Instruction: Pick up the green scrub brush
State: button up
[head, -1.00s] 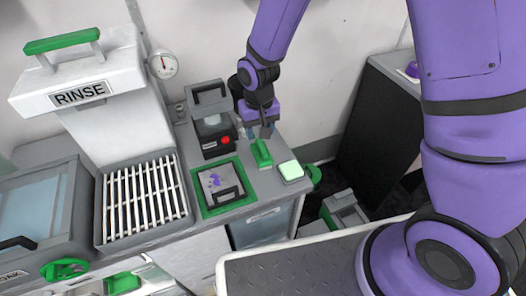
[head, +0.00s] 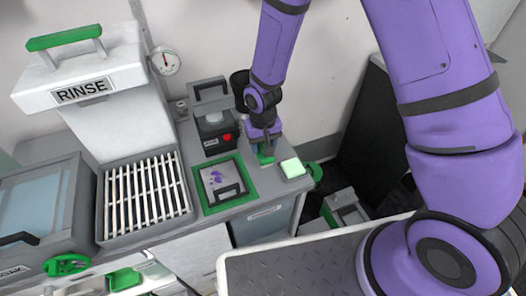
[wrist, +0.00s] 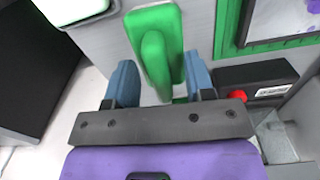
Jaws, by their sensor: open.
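The green scrub brush (wrist: 157,50) lies on the grey counter, with its green handle pointing toward my gripper in the wrist view. In the head view the brush (head: 264,158) is mostly hidden behind my gripper. My gripper (head: 265,148) is over the brush at the counter's right end. In the wrist view my gripper (wrist: 160,85) is open, with one blue finger on each side of the handle. I cannot tell whether either finger touches it.
A pale green block (head: 292,168) sits right of the brush. A green-framed panel (head: 223,185) lies to the left, and a black device with a red button (head: 227,136) stands behind it. The rinse unit (head: 85,92) and slatted rack (head: 145,196) are further left.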

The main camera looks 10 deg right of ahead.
grip_shut()
jog(key=shift+r, duration=0.15)
